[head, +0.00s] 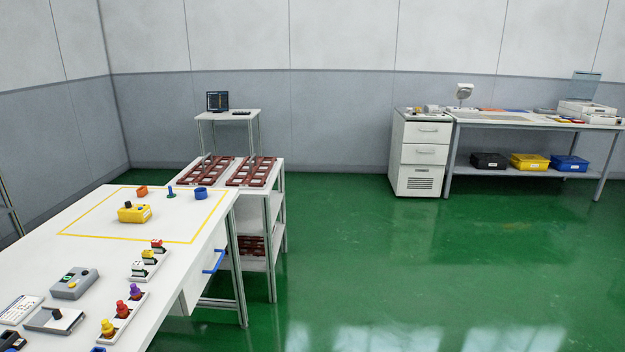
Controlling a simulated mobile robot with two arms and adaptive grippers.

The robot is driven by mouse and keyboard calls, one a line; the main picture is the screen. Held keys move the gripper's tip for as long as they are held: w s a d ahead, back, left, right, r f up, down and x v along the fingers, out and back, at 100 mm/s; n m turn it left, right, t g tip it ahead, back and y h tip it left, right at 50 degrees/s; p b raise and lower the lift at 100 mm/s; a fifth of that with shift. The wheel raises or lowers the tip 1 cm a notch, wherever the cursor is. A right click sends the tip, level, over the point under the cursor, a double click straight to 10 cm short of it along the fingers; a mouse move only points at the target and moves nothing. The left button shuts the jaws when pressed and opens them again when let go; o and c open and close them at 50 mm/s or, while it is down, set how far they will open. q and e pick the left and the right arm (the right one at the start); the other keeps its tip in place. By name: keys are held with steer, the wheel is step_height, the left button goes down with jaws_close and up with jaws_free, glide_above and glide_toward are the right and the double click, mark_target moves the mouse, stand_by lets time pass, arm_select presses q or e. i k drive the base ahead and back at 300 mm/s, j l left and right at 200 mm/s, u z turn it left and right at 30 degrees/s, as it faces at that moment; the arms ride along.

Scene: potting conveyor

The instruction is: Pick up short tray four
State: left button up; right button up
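Several dark red slotted trays lie on the top of a white shelf rack at the centre left. A left group of trays (205,168) and a right group of trays (252,171) lie side by side there. More dark red trays (252,246) sit on a lower shelf of the rack, partly hidden. I cannot tell which of them is short tray four, as no labels are readable. Neither of my grippers shows in the head view.
A drawer cabinet (420,155) stands right. The green floor (370,260) between is clear.

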mark_target(255, 172)
steer(key=i, duration=2.4)
